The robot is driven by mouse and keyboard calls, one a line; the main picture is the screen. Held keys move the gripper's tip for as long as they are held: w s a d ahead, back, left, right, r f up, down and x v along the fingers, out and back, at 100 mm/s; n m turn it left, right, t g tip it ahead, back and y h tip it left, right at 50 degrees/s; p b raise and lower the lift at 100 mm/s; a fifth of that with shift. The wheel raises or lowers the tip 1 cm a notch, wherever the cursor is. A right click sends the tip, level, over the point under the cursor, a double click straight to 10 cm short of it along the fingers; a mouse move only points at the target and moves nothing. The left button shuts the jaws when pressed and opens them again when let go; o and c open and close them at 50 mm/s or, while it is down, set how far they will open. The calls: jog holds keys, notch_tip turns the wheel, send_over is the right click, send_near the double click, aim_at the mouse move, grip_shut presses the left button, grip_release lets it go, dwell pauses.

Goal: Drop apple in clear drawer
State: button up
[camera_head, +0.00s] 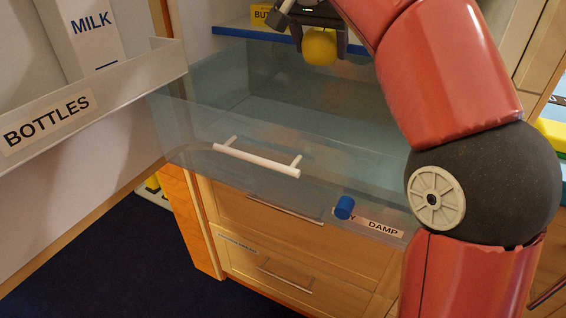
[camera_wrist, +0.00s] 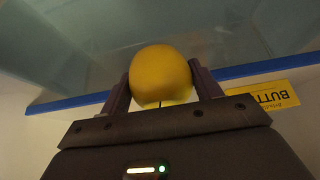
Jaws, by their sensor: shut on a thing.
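A yellow apple (camera_head: 320,46) is held between the fingers of my gripper (camera_head: 319,40), at the top of the head view. In the wrist view the apple (camera_wrist: 161,75) sits between the two dark fingers of my gripper (camera_wrist: 161,84). The clear drawer (camera_head: 180,132) is pulled open, with a white handle (camera_head: 256,160) on its front. The apple is over the drawer's back part in the head view; its height above the drawer is hard to tell. The visible part of the drawer looks empty. My arm hides the drawer's right side.
An open door with a shelf labelled BOTTLES (camera_head: 60,117) holds a MILK carton (camera_head: 90,30) at left. A blue-edged shelf (camera_head: 232,32) with a yellow label lies behind the drawer. Wooden drawers (camera_head: 270,212) stand below, with a blue knob (camera_head: 344,207) near a DAMP label.

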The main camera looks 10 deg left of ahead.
aim_at(315, 46)
notch_tip(315, 46, down, 4)
jog(key=shift+d+r+b, duration=0.1)
jog(key=shift+r+b, duration=0.05)
jog(key=shift+b, duration=0.25)
jog(key=shift+f+b, duration=0.55)
jog(key=shift+b, duration=0.1)
jog(key=o, duration=1.2)
jog(key=shift+c, duration=0.2)
jog(key=p+v, duration=0.2)
jog(key=v, duration=0.5)
jog(key=shift+r, duration=0.1)
jog(key=shift+s+r, duration=0.2)
jog(key=shift+r, duration=0.05)
